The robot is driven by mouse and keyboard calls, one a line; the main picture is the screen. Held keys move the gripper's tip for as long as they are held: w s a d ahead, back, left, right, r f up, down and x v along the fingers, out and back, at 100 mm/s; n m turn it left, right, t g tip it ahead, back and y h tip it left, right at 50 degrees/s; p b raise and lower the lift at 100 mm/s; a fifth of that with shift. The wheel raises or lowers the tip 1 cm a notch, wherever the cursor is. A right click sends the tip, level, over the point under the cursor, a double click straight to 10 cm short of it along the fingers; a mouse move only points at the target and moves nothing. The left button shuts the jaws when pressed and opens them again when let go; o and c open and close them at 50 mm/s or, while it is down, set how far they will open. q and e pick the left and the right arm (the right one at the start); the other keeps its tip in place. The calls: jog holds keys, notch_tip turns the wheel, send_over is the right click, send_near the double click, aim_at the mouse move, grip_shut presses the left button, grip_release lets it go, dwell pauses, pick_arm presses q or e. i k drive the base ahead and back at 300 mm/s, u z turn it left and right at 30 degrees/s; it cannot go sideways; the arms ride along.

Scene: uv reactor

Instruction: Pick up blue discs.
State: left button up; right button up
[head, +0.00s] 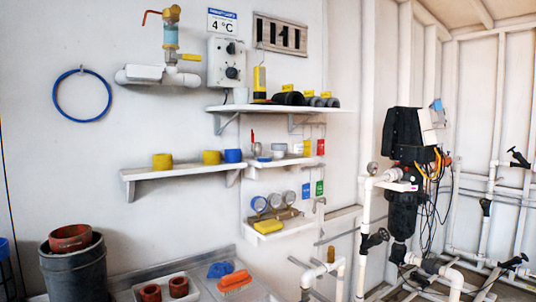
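A short blue disc-like piece (233,156) sits on the middle wall shelf (150,173), right of two yellow ones. A small, thin blue disc (264,159) lies farther right at that height, near a white cup. Which of these are the task's discs I cannot tell for certain. Neither of my grippers is in view.
Yellow rolls (162,161) share the middle shelf. A worktop (207,287) below holds an orange brush (235,282), a blue crumpled item (220,269) and red-brown rings (179,287). A dark bucket (75,272) stands left. White pipes (366,220) rise at right.

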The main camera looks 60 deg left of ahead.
aim_at(231, 155)
jog(key=i, duration=2.55)
jog(key=u, duration=3.5)
